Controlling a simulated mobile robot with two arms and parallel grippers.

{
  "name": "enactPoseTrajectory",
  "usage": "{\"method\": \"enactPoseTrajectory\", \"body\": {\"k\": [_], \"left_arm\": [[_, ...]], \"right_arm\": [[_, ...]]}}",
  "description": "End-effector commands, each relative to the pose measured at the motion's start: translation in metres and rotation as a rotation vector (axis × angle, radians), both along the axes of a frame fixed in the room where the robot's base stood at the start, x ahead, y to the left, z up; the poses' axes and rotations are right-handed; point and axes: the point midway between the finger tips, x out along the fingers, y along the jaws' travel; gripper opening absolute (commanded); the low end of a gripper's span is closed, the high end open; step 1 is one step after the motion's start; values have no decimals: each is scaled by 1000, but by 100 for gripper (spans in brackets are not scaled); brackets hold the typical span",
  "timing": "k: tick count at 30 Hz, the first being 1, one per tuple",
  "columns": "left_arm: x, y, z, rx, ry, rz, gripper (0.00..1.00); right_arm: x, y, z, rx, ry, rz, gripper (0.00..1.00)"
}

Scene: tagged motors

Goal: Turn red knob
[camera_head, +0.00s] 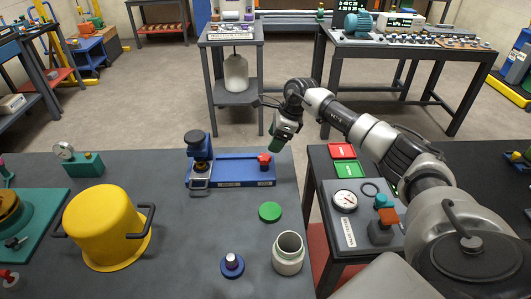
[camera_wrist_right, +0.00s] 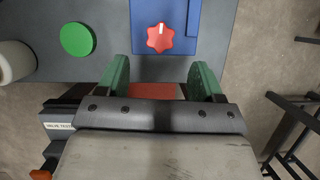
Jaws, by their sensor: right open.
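The red knob (camera_head: 264,158) is a star-shaped handle on the right end of a blue base plate (camera_head: 235,169) on the grey table. In the right wrist view the red knob (camera_wrist_right: 160,38) shows from above, with a white mark pointing to the top of the picture. My right gripper (camera_head: 277,141) hangs above and slightly right of the knob, apart from it. In the right wrist view the green fingers of my right gripper (camera_wrist_right: 160,80) are spread, with nothing between them, and the knob lies beyond their tips, near the middle. My left gripper is not in view.
A dark blue device (camera_head: 199,150) stands at the left end of the base plate. A green disc (camera_head: 270,211), a white jar (camera_head: 288,253) and a yellow pot (camera_head: 105,228) are nearer on the table. A side table with a gauge (camera_head: 345,200) stands to the right, past a gap.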

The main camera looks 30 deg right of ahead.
Motion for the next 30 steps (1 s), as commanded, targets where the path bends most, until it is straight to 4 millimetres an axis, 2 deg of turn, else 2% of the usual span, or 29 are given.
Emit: {"method": "enactPoseTrajectory", "body": {"k": [3, 10, 15, 23, 24, 30], "left_arm": [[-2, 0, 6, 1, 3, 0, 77], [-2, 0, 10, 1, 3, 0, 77], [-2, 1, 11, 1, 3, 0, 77], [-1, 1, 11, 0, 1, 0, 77], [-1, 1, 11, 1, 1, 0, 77], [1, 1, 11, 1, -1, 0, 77]], "right_arm": [[5, 9, -22, 2, 5, 1, 67], [14, 20, -56, 3, 1, -1, 67], [16, 23, -67, 2, -1, 0, 67], [17, 24, -69, 2, -2, 1, 67], [17, 24, -69, 2, -2, 0, 66], [17, 24, -68, 2, -2, 0, 35]]}}
